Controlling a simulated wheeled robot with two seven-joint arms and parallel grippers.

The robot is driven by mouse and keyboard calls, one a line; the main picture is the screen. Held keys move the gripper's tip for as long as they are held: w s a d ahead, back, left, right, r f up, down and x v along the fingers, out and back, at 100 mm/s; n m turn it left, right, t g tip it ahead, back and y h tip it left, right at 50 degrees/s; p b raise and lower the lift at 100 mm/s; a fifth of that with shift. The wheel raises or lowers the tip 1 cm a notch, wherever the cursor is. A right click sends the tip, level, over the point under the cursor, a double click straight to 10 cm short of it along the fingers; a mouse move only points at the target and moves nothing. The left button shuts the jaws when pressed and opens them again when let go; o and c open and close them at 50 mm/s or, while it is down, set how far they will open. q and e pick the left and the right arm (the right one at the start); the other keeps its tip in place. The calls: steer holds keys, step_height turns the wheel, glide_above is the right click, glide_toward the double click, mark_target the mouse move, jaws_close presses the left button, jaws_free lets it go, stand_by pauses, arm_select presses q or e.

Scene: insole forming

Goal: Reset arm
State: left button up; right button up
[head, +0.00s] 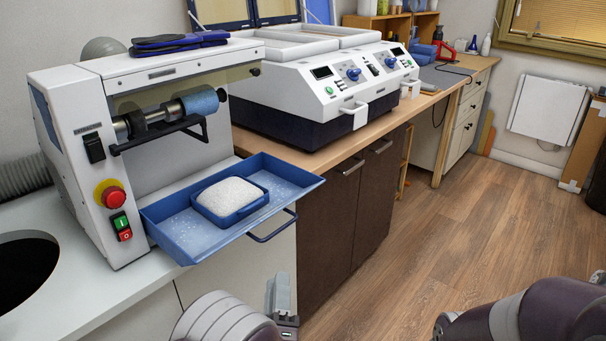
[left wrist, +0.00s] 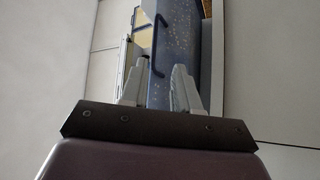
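My left gripper (head: 281,295) is low in the head view, in front of the cabinet under the grinding machine. In the left wrist view its two fingers (left wrist: 154,85) stand apart with nothing between them, so it is open and empty. The underside of the blue drawer shows beyond the fingers there. In the head view my right arm (head: 535,312) comes in at the bottom right; its gripper is outside the picture.
The white grinding machine (head: 70,145) has its blue drawer (head: 170,231) pulled out, holding a blue box (head: 236,216) of white granules. A two-bay forming machine (head: 300,95) stands behind on the wooden counter. The floor (head: 440,220) at right is clear.

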arm_select(q)
steer(key=s+d+f+m+g+h, duration=0.2)
steer(key=s+f+m+g+h, duration=0.15)
steer(key=f+m+g, duration=0.9)
steer(key=s+a+r+m+g+y, duration=0.2)
steer(key=s+a+g, duration=0.7)
steer(key=s, duration=0.5)
steer(key=w+a+r+p, duration=0.1)
steer(key=a+r+p, duration=0.1)
steer(key=r+p, duration=0.6)
steer(key=w+a+r+n+p, duration=0.1)
steer(key=r+p, duration=0.8)
steer(key=r, duration=0.3)
steer(key=shift+a+r+t, duration=0.25)
steer(key=shift+a+t, duration=0.1)
